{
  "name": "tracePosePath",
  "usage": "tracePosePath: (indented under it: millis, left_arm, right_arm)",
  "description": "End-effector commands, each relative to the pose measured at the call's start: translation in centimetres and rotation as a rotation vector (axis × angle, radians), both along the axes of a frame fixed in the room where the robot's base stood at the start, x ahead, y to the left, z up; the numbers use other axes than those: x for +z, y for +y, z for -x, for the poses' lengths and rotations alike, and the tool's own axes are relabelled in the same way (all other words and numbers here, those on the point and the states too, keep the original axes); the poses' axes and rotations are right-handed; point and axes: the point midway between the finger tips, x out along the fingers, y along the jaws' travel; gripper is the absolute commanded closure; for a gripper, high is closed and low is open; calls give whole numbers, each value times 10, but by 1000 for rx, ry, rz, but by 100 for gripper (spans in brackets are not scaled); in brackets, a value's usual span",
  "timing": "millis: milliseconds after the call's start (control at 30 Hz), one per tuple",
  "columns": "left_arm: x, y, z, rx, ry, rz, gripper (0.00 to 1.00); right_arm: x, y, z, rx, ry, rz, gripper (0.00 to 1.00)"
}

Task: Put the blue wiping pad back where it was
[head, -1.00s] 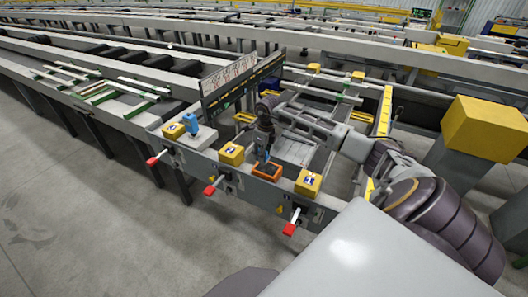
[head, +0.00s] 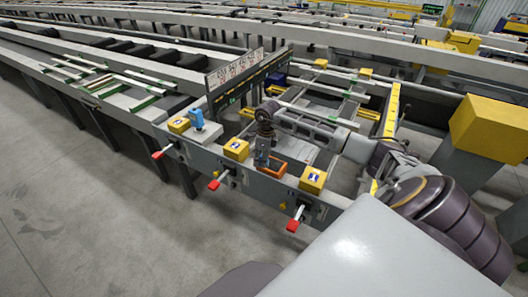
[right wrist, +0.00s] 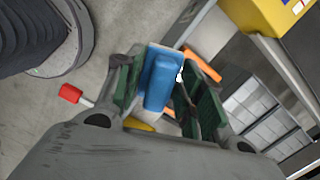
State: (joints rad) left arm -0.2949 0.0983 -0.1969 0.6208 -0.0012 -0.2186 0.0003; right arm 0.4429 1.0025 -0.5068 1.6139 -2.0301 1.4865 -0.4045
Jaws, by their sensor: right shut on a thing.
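The blue wiping pad (right wrist: 158,82), a blue block with a paler strip along one edge, sits between the fingers of my right gripper (right wrist: 165,92) in the right wrist view. The gripper is shut on it. In the head view my right gripper (head: 263,158) points down beside and over the left part of the orange tray (head: 281,172). The pad is hardly visible there, mostly hidden by the fingers. Parts of the orange tray (right wrist: 202,64) show behind the pad in the wrist view; I cannot tell whether they touch. My left gripper is not in view.
Yellow boxes (head: 236,149) and (head: 313,180) stand on the table's front beam either side of the tray. A blue object (head: 197,118) stands on a pale plate to the left. Red-tipped levers (head: 293,225) stick out in front. An upright sign panel (head: 235,70) stands behind.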

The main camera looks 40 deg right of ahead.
Motion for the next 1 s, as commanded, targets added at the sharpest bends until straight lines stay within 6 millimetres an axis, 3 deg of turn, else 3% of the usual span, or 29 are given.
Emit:
tracePosePath:
  millis: [200,700,1000]
  left_arm:
    - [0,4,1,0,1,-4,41]
    - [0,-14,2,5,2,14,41]
    - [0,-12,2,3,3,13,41]
  right_arm:
    - [-19,26,5,249,0,-2,84]
    - [-58,82,22,825,-1,-1,84]
    - [-80,115,35,1182,-1,-2,84]
